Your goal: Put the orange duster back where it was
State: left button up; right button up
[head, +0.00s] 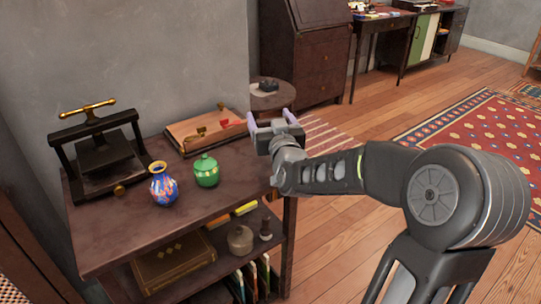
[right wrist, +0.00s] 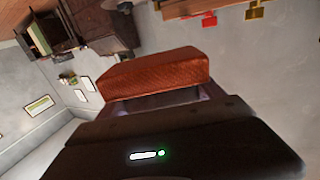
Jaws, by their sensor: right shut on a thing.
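My right gripper (head: 270,122) is over the right end of the shelf unit's top, just right of a flat wooden case. It is shut on the orange duster (right wrist: 155,72), which shows in the right wrist view as a textured orange-brown block between the fingers. In the head view I cannot clearly make out the duster at the gripper. My left gripper is not in view.
On the dark shelf top (head: 105,235) stand a black press (head: 98,155), a colourful vase (head: 163,190), a green lidded jar (head: 206,171) and the wooden case (head: 185,133). A round side table (head: 275,98) stands behind. Bare shelf top lies in front of the case.

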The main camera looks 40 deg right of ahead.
notch_tip(320, 180, down, 4)
jog(key=shift+f+b, duration=0.25)
jog(key=shift+b, duration=0.1)
jog(key=shift+f, duration=0.1)
notch_tip(320, 180, down, 4)
jog(key=shift+r+b, duration=0.15)
jog(key=shift+b, duration=0.4)
jog(key=shift+r, duration=0.1)
jog(key=o, duration=1.2)
